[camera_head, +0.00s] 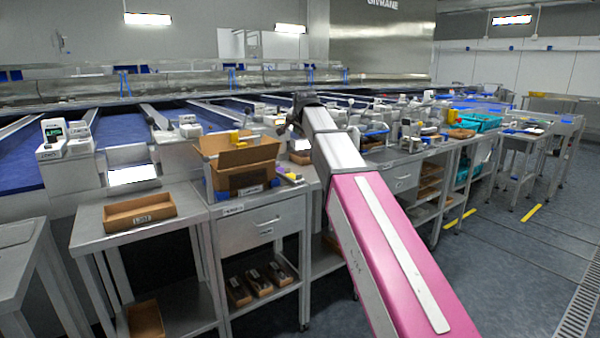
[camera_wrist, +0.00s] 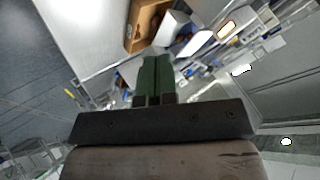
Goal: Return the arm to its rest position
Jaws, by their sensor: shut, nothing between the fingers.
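My gripper (camera_wrist: 156,62) shows in the wrist view as two green fingers lying side by side, shut with nothing between them. In the head view my pink and silver arm reaches from the bottom right up over the row of steel benches. Its dark far end is near the bench tops at the middle, and the fingers cannot be made out there. In the wrist view a cardboard box (camera_wrist: 134,40) lies beyond the fingertips, apart from them.
In the head view, an open cardboard box (camera_head: 240,150) stands on a drawer bench (camera_head: 262,215) left of my arm. A shallow tray (camera_head: 139,221) sits on the bench to its left. More benches with scales and teal crates (camera_head: 480,122) run right. The floor (camera_head: 500,262) at right is clear.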

